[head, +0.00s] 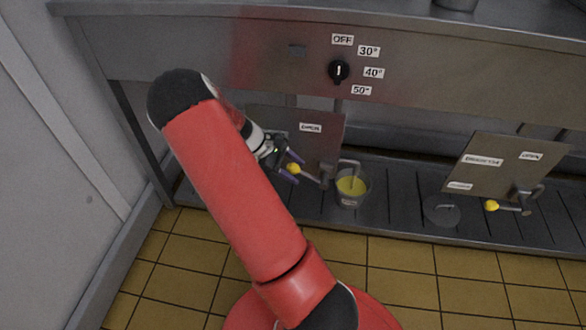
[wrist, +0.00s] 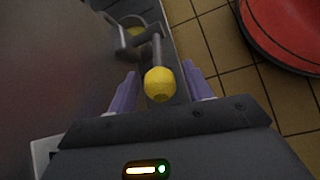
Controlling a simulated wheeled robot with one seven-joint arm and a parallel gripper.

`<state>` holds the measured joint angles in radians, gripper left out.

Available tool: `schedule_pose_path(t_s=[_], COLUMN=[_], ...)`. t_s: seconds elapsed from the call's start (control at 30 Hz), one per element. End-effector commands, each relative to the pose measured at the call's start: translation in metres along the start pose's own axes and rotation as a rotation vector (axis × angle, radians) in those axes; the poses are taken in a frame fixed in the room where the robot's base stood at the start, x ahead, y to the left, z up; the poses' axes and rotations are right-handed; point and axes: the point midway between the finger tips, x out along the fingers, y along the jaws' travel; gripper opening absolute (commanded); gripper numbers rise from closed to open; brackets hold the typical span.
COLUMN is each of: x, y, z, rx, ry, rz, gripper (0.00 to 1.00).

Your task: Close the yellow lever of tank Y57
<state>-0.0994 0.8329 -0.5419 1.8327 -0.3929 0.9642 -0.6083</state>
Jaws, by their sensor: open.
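A lever with a yellow ball knob (head: 293,169) sits at the left station, below a metal plate (head: 318,150) with a small label. The knob also shows in the wrist view (wrist: 159,84), on a grey rod. My gripper (head: 294,167) is open, with its purple fingers on either side of the knob. In the wrist view my gripper (wrist: 161,84) has a gap on each side of the knob; contact is not visible. A second yellow lever knob (head: 491,205) is at the right station, away from my gripper. I cannot read which station is Y57.
A small container with yellow liquid (head: 351,188) stands under the left spout. A dark round lid or container (head: 441,211) is at the right station. A black dial (head: 339,71) is on the metal front above. Yellow floor tiles (head: 400,255) in front are clear.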

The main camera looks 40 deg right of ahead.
Motion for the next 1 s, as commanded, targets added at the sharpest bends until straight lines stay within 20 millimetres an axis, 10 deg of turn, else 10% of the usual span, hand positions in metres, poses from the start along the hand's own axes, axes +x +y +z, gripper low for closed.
schedule_pose_path(t_s=[0.17,0.57,1.0], x=[0.0,-0.0003,0.0028], y=[0.0,0.0,-0.0021], z=[0.0002,0.0001,-0.0091], rx=[0.0,0.0,-0.007], ry=[0.0,0.0,-0.08], rz=[0.0,0.0,0.015], gripper=[0.5,0.0,0.0])
